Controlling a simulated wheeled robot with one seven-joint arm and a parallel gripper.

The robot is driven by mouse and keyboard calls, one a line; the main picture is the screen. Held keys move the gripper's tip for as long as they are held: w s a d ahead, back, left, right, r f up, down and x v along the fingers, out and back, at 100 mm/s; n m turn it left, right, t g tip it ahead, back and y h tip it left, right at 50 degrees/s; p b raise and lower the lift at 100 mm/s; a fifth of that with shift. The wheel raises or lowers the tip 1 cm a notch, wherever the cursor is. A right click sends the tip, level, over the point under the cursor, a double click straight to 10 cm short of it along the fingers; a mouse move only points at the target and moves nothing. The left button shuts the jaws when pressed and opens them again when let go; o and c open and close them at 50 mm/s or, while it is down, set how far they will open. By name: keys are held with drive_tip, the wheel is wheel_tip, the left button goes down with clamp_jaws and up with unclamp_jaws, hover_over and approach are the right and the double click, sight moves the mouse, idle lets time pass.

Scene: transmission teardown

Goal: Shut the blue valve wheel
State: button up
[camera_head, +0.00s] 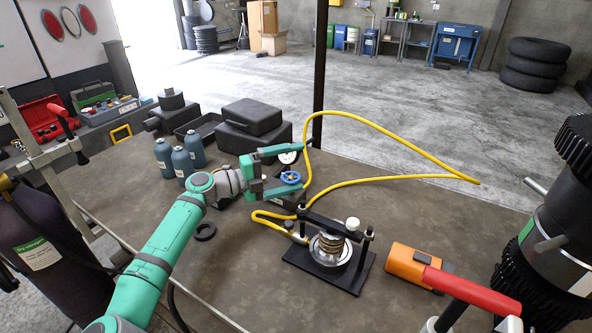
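The small blue valve wheel (291,178) is near the middle of the workbench, beside a round gauge and a yellow hose. My green arm reaches in from the lower left. My gripper (297,169) has its two green fingers spread wide apart, one above and one below the wheel in the picture. The wheel shows between the fingertips. I cannot tell whether a finger touches it. The lower finger hides part of the valve body under the wheel.
A black press (330,252) with a metal stack stands in front of the valve. The yellow hose (400,150) loops to the right. Blue-grey bottles (182,160) stand left of my gripper, black cases (252,116) behind. An orange tool (408,262) and a dark gear shaft (560,220) are right.

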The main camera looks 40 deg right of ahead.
drive_tip(key=s+a+r, duration=0.2)
drive_tip(key=r, duration=0.1)
drive_tip(key=s+a+r, duration=0.1)
drive_tip(key=r, duration=0.1)
drive_tip(key=shift+s+a+r, duration=0.1)
drive_tip(key=shift+s+a, duration=0.1)
drive_tip(key=shift+s, duration=0.2)
drive_tip(key=c, duration=1.6)
drive_tip(key=shift+s+a+r, duration=0.35)
drive_tip(key=shift+s+a, duration=0.05)
drive_tip(key=shift+s, duration=0.45)
drive_tip(key=shift+s+a+r, duration=0.35)
drive_tip(key=shift+s, duration=0.5)
drive_tip(key=shift+s+a+r, duration=0.35)
drive_tip(key=shift+s+a, duration=0.05)
drive_tip(key=shift+s, duration=0.45)
drive_tip(key=shift+c, duration=0.2)
